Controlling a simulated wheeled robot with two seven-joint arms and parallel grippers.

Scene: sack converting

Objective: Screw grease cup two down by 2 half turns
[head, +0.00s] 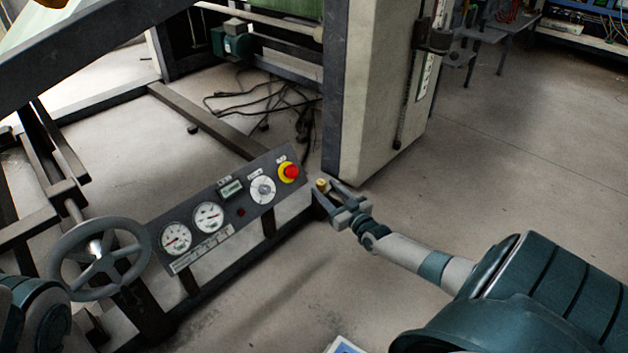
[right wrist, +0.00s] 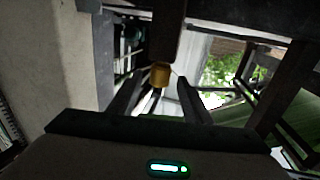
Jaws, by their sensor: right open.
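A small brass grease cup (head: 321,184) shows in the head view just right of the control panel's end. My right gripper (head: 328,190) is open there, its two fingers pointing at the cup. In the right wrist view, the brass cup (right wrist: 160,75) sits at the end of a dark bar, in line with the gap between the spread fingers of my right gripper (right wrist: 157,84). I cannot tell whether a finger touches it. The frames do not show which number this cup has. My left gripper is not in view.
The panel (head: 230,207) carries gauges, a dial and a red stop button (head: 291,170). A grey handwheel (head: 101,258) stands at the left. A thick pale machine post (head: 375,90) rises behind my right gripper. The floor at the right is open.

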